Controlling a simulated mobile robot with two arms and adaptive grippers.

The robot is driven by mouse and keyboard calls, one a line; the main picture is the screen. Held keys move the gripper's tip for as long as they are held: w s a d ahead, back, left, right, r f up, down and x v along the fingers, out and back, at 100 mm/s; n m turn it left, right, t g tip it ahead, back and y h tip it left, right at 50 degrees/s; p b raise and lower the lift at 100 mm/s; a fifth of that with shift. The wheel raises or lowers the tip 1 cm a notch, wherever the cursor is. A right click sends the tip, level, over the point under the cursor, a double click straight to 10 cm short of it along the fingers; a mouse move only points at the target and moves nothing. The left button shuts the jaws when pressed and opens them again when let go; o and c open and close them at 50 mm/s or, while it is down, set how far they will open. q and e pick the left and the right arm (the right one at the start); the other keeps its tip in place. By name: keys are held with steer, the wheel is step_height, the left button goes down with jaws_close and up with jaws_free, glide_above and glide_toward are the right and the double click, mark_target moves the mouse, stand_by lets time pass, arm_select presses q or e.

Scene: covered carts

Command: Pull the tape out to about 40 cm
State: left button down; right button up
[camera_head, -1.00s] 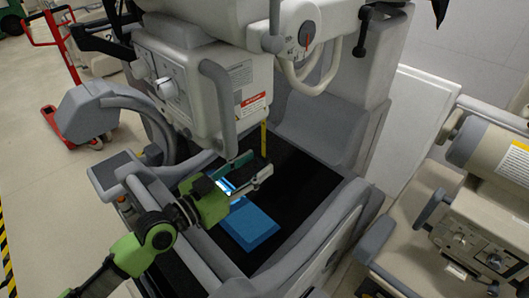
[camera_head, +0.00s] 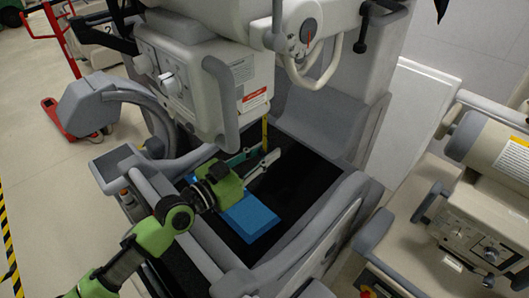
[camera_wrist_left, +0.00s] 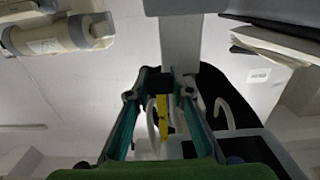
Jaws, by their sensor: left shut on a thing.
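A narrow yellow tape (camera_head: 264,134) hangs down from the underside of the white machine head (camera_head: 205,85), at its right. My left gripper (camera_head: 269,156) is at the tape's lower end, shut on it, above the dark bed of the machine. In the left wrist view the yellow tape (camera_wrist_left: 163,117) shows between the two fingers. The fingers hide its exact end. My right gripper is not in view.
Grey padded rails (camera_head: 325,232) bound the bed. Another beige machine (camera_head: 470,235) stands at the right. A red pallet jack (camera_head: 57,115) stands at the far left on open floor.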

mark_target(264, 150)
arm_select(q)
step_height(264, 150, down, 5)
steer(key=b, duration=0.4)
steer(key=shift+f+b, duration=0.15)
steer(key=shift+b, duration=0.15)
steer(key=c, duration=1.8)
jaws_free()
steer(key=shift+o, duration=0.2)
step_height(264, 150, up, 10)
steer(key=shift+r, duration=0.1)
